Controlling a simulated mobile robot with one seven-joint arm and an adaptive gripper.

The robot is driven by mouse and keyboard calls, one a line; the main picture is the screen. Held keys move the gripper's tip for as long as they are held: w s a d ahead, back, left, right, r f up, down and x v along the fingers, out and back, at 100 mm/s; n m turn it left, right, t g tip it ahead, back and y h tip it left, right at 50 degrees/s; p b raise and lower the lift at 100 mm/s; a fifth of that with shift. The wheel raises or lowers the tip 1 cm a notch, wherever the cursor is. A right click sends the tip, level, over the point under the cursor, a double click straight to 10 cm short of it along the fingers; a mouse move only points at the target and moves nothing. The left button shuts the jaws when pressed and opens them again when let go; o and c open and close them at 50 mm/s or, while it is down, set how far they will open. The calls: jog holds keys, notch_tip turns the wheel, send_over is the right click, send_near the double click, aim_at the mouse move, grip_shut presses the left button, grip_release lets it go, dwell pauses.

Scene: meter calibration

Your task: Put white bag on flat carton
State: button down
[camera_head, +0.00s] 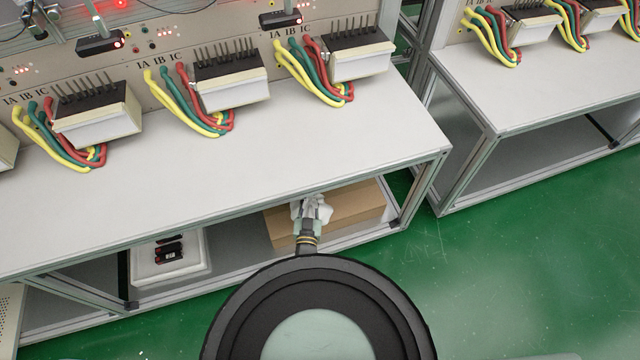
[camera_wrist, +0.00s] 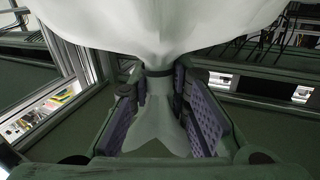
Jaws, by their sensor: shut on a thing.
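My gripper (camera_head: 312,212) reaches in at the front edge of the bench, in front of the shelf below the table top. In the wrist view my gripper (camera_wrist: 160,95) is shut on the narrow neck of the white bag (camera_wrist: 155,25), whose body bulges across the top of that view. The white bag (camera_head: 322,212) also shows small beside my gripper in the head view. The flat carton (camera_head: 355,206) is brown and lies on the lower shelf, behind and to the right of the bag. Whether the bag touches the carton cannot be told.
The table top (camera_head: 300,150) lies above the carton and bears several meters with coloured cables. A white tray (camera_head: 205,272) with dark items stands on the shelf to the left. A metal leg (camera_head: 415,190) bounds the shelf at right. Green floor (camera_head: 520,260) is clear at right.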

jog(key=w+d+f+b, duration=0.2)
jog(key=w+b, duration=0.2)
jog(key=w, duration=0.1)
jog(key=w+d+f+b, duration=0.1)
jog(key=w+f+b, duration=0.1)
jog(key=w+b, duration=0.3)
jog(key=shift+w+d+f, duration=0.2)
jog(key=shift+d+f, duration=0.1)
jog(key=shift+d, duration=0.05)
jog(key=c, duration=1.5)
grip_release()
jog(key=shift+f, duration=0.1)
jog(key=shift+s, duration=0.1)
